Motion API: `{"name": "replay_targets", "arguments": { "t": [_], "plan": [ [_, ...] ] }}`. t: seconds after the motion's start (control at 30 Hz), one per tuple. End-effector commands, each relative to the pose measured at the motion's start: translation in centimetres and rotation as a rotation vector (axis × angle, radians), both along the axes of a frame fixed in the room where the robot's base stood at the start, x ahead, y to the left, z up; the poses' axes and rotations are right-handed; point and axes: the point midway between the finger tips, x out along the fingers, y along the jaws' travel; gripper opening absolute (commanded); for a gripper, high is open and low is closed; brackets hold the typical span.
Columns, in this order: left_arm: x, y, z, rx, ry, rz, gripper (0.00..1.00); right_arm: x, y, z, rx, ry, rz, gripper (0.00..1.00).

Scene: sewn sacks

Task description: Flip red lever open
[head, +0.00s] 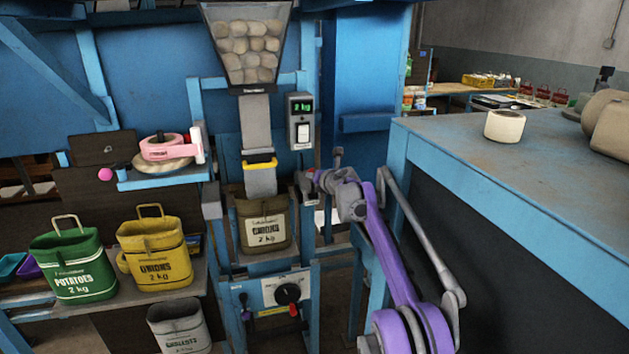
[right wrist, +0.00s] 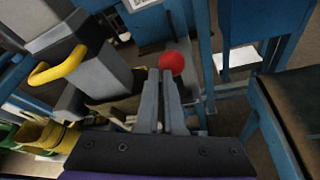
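The red round knob of a lever (right wrist: 172,63) shows in the right wrist view, just beyond my right fingertips. In the head view only a small red patch (head: 311,173) shows there, mostly hidden by my right gripper (head: 306,184). In the right wrist view the two grey fingers of my right gripper (right wrist: 160,75) are close together with only a thin gap and nothing visible between them. The knob is at the tip of the right-hand finger; I cannot tell whether they touch. My left gripper is not in view.
A panel with a black knob and a small red handle (head: 293,310) is below. A blue-edged table (head: 470,150) stands close on the right.

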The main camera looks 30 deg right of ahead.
Motion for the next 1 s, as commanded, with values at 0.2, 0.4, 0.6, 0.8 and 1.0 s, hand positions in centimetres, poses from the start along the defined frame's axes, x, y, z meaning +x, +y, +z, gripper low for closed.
{"name": "replay_targets", "arguments": {
  "t": [0.2,0.4,0.6,0.8,1.0],
  "plan": [
    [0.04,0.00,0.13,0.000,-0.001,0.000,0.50,0.71,-0.45,0.58,0.001,0.004,-0.011,0.00],
    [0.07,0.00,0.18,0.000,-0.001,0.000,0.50,1.06,-0.51,0.73,0.002,0.003,-0.011,0.00],
    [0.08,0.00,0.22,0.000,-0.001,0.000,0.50,1.19,-0.53,0.83,0.002,0.001,-0.010,0.00],
    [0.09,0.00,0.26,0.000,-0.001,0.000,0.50,1.22,-0.53,0.89,0.001,0.001,-0.010,0.00],
    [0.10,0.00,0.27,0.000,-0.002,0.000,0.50,1.22,-0.52,0.92,0.000,0.001,-0.010,0.00]
  ]
}}
